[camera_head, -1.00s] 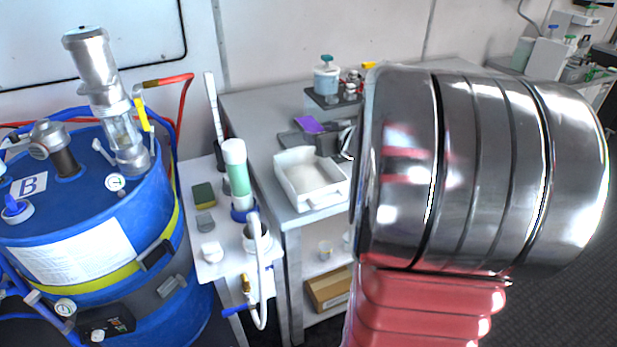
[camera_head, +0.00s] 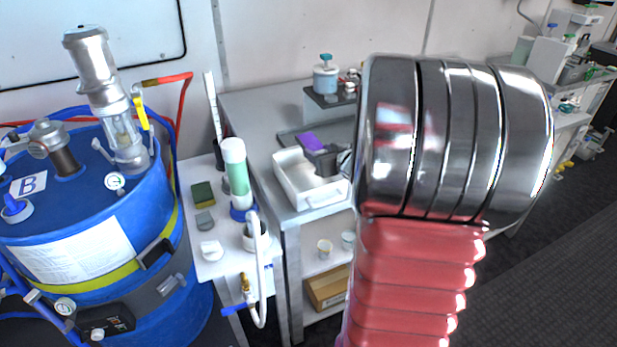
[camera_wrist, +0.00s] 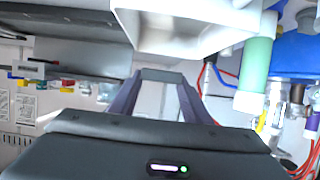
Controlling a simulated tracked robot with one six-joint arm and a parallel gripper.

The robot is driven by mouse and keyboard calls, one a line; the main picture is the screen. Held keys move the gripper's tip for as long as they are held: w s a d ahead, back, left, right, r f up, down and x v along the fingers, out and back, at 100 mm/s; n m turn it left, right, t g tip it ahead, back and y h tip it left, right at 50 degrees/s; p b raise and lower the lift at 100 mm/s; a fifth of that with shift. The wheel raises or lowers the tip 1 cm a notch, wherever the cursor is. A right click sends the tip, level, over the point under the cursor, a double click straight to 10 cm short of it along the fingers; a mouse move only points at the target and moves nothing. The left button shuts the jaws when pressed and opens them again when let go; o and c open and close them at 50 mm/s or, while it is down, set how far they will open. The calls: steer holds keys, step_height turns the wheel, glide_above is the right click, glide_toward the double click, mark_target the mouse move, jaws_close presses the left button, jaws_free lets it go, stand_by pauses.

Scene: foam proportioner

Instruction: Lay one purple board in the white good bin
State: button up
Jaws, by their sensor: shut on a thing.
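The white good bin (camera_head: 292,186) stands on the grey bench in the head view, its open top facing up. My gripper (camera_head: 321,156) is over the back right of the bin, partly covering its inside. It is shut on a purple board (camera_head: 310,141), which shows at the fingertips above the bin's back edge. Whether the board touches the bin I cannot tell. In the wrist view my gripper's fingers (camera_wrist: 160,76) reach toward the white bin (camera_wrist: 190,42) at the top. The board is not clearly seen there.
A dark flat tray (camera_head: 291,136) lies behind the bin. A jar with a teal cap (camera_head: 326,78) stands on a dark stand farther back. A side shelf on the left holds a green-and-white cylinder (camera_head: 236,175) and a sponge (camera_head: 203,194). A blue drum (camera_head: 90,235) fills the left.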

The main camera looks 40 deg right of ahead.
steer(key=o, duration=1.1)
steer(key=shift+v, duration=6.9)
steer(key=shift+w, duration=0.1)
